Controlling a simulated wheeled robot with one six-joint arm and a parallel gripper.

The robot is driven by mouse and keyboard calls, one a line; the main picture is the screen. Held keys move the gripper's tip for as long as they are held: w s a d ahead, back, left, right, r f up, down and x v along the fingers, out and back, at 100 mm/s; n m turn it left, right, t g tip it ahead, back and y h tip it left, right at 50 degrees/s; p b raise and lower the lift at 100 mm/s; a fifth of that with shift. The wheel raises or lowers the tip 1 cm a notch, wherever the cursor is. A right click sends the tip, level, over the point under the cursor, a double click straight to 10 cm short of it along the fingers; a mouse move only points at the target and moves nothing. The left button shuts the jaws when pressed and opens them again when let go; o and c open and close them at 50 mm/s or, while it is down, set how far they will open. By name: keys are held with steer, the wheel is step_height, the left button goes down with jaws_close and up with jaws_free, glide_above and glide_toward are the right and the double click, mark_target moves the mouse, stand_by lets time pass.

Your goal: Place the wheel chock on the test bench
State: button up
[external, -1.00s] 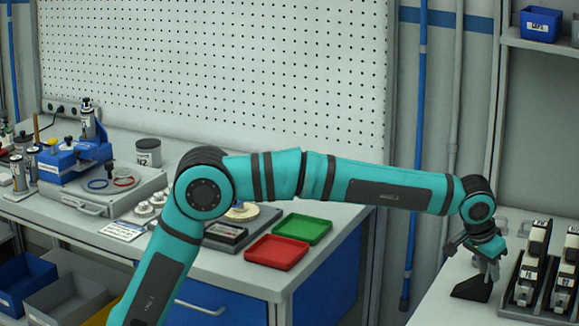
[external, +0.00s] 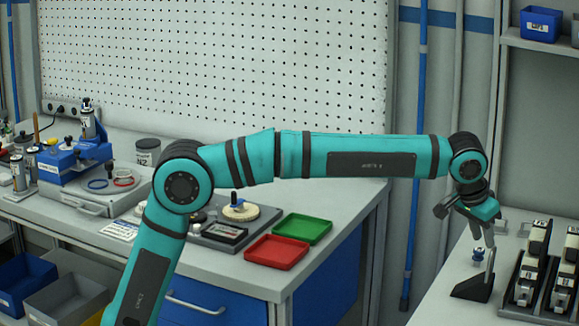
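A black wedge, which looks like the wheel chock (external: 472,289), sits on the white bench top (external: 440,303) at the lower right, with a thin upright part at its right end. My gripper (external: 484,238) points down above the chock, clear of it. Its two fingers look apart, with nothing visible between them. A second workbench (external: 225,262) with blue drawers stands at left and centre. No label shows which surface is the test bench.
Dark racks with several upright units (external: 537,270) stand close right of the chock. A small blue-topped item (external: 478,254) shows just behind it. The left bench holds a red tray (external: 276,252), a green tray (external: 302,228) and a blue fixture (external: 75,160). A blue pole (external: 415,150) stands between the benches.

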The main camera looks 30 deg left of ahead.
steer(key=shift+s+a+r, duration=0.15)
steer(key=shift+s+r, duration=0.05)
steer(key=shift+r, duration=0.45)
steer(key=w+a+r+n+t+h, duration=0.1)
steer(key=w+a+r+t, duration=0.2)
steer(key=a, duration=1)
steer(key=w+a+r+n, duration=0.15)
steer(key=a+r, duration=0.25)
steer(key=a, duration=0.9)
steer(key=w+a+r+t+h, duration=0.1)
steer(key=w+a+r+t, duration=0.2)
steer(key=a, duration=1.1)
steer(key=s+a+f+n+t+y, duration=0.1)
steer(key=s+a+t, duration=0.1)
steer(key=s+a, duration=0.4)
steer(key=s+a+f+n+t+y, duration=0.1)
steer(key=s+a, duration=0.6)
steer(key=a, duration=0.8)
steer(key=s+a+f+n+t+y, duration=0.1)
steer(key=s+a+t, duration=0.3)
steer(key=a, duration=0.6)
steer(key=shift+s+a+n+t+y, duration=0.3)
steer(key=shift+s+n+y, duration=0.35)
steer(key=shift+s+y, duration=0.4)
